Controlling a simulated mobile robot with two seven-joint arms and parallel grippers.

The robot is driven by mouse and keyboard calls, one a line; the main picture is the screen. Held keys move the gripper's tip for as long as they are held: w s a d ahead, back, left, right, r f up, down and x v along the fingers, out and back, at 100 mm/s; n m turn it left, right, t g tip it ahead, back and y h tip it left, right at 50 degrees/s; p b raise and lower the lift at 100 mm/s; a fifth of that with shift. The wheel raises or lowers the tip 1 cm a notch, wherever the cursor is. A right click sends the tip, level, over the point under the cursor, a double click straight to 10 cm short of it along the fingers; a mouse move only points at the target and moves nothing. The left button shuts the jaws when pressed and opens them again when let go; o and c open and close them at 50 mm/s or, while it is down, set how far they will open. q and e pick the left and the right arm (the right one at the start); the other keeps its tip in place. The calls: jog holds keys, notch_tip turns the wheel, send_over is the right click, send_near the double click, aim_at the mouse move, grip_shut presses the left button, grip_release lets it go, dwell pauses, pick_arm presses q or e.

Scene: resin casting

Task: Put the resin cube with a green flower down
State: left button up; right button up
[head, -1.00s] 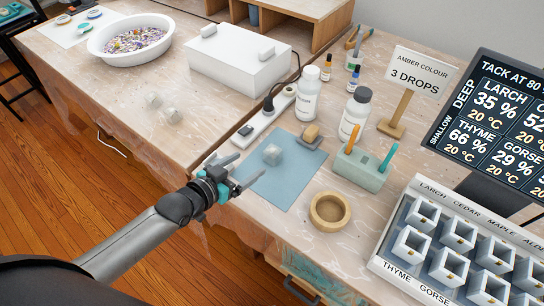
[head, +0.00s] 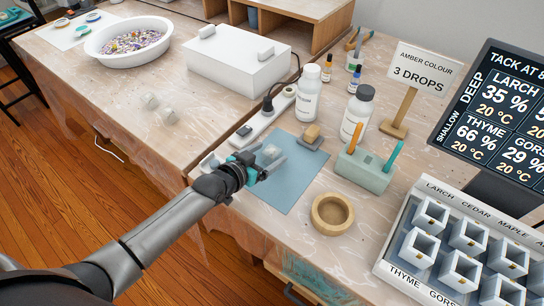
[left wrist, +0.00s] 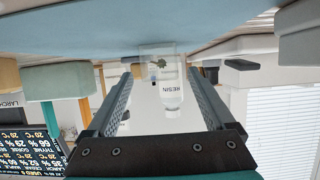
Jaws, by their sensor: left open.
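The clear resin cube (head: 270,151) sits on the blue mat (head: 288,188). In the left wrist view, which has the mat at the top, the cube (left wrist: 158,64) shows a small dark green flower inside. My left gripper (head: 268,158) reaches in low over the mat from the left. Its two fingers stand open on either side of the cube, with visible gaps in the left wrist view (left wrist: 162,95). In the head view the fingers partly hide the cube. My right gripper is not in view.
A wooden bowl (head: 332,226) and a pale green holder (head: 362,171) stand right of the mat. A wood-topped block (head: 312,133) is at its back corner. White bottles (head: 308,95) and a power strip (head: 262,122) are behind.

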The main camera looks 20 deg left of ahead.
pick_arm(q)
grip_shut()
dwell(0.7)
